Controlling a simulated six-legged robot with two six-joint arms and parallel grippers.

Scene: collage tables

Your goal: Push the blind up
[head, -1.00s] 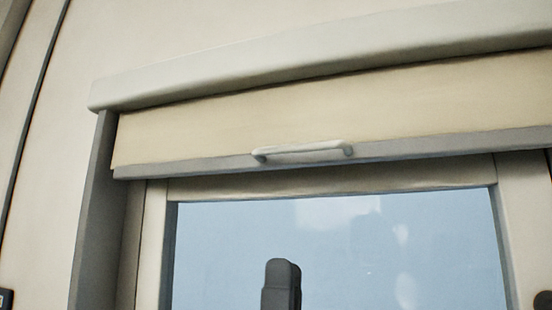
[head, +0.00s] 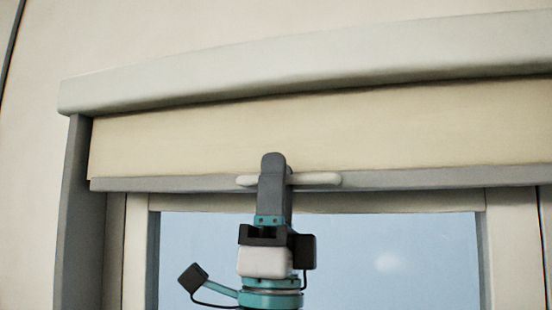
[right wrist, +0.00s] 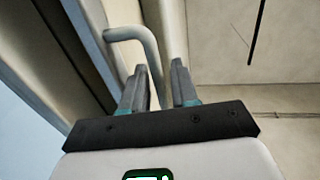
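The cream blind (head: 180,140) hangs as a short strip below its case, with a grey bottom rail (head: 150,184). A pale bar handle (head: 320,179) sits on the rail. My right gripper (head: 273,165) is upright in front of the handle and hides its middle. In the right wrist view the two fingers (right wrist: 158,66) stand apart, with the handle (right wrist: 128,32) running down into the gap between them. I cannot tell whether either finger touches it. My left gripper is not in view.
The blind's pale case (head: 300,70) runs across the top, close above the handle. A grey side post (head: 75,220) stands at the left. Below the blind is a framed window pane (head: 400,255). The wall above is bare.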

